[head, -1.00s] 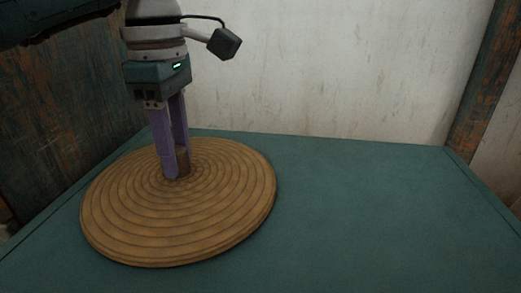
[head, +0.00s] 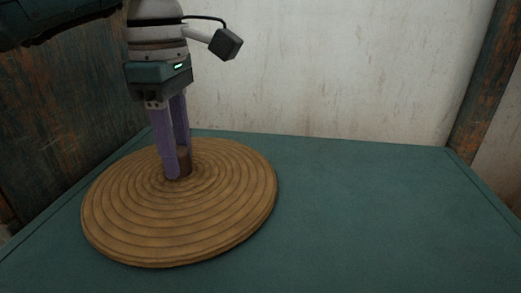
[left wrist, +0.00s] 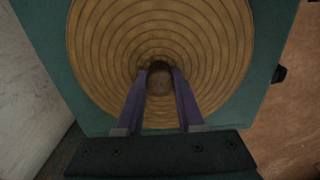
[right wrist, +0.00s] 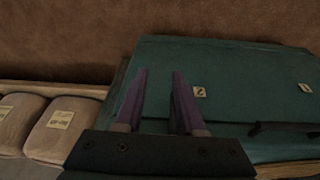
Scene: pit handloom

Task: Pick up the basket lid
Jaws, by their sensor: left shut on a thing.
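The basket lid (head: 225,215) is a round, tan, coiled disc with a brown knob (head: 184,163) at its centre. It lies on the green top at the left in the head view and fills much of the left wrist view (left wrist: 105,55). My left gripper (head: 176,172) points down with its purple fingers shut on the knob, one on each side, as the left wrist view (left wrist: 160,75) also shows. Whether the lid touches the surface all round I cannot tell. My right gripper (right wrist: 160,78) shows only in its own wrist view, fingers apart with nothing between them.
The green top (head: 370,220) is bare to the right of the lid. A pale wall (head: 330,70) stands behind, with a worn wooden panel (head: 60,120) at left and a post (head: 482,85) at right. The right wrist view shows tan packs with labels (right wrist: 60,125) and a green box (right wrist: 240,85).

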